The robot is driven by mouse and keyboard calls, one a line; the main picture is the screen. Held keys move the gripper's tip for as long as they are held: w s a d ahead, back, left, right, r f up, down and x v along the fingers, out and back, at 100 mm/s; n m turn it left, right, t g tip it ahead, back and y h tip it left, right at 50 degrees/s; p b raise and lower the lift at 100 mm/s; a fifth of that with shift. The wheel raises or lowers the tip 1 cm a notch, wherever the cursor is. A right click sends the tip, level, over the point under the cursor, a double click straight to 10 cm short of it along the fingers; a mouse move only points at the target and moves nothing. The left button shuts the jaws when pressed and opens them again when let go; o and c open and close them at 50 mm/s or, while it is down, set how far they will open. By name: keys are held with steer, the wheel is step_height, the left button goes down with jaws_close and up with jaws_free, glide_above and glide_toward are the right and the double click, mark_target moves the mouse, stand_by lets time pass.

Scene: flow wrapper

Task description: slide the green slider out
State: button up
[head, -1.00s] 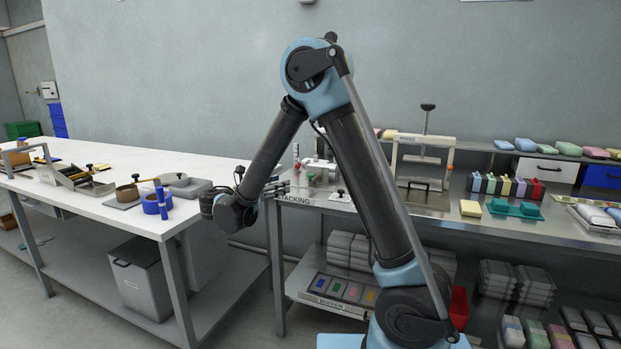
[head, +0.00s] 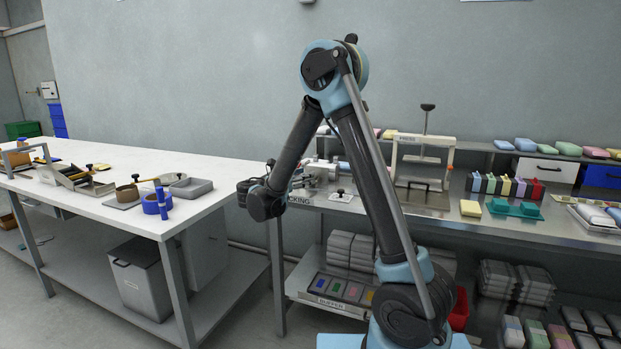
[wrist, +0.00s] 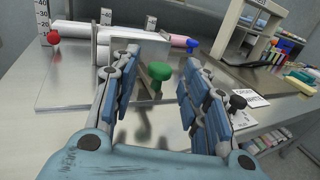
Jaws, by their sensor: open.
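In the wrist view, the green slider's knob (wrist: 160,72) stands on a short stem in front of a grey metal block with white rolls, on a shiny metal plate (wrist: 75,82). My gripper (wrist: 158,80) is open, with one blue-padded finger on each side of the green knob and nothing held. I cannot tell whether a finger touches the knob. The lower part of the slider is partly hidden. In the head view, my gripper (head: 317,174) is small and points right at the left end of the steel bench; the green knob is not visible there.
In the wrist view, a red knob (wrist: 53,36) is at left and a blue knob (wrist: 192,44) at right behind the green one. A black knob (wrist: 237,102) stands near the right finger. A press frame (head: 423,165) stands farther right on the bench.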

steer(key=shift+x, duration=1.95)
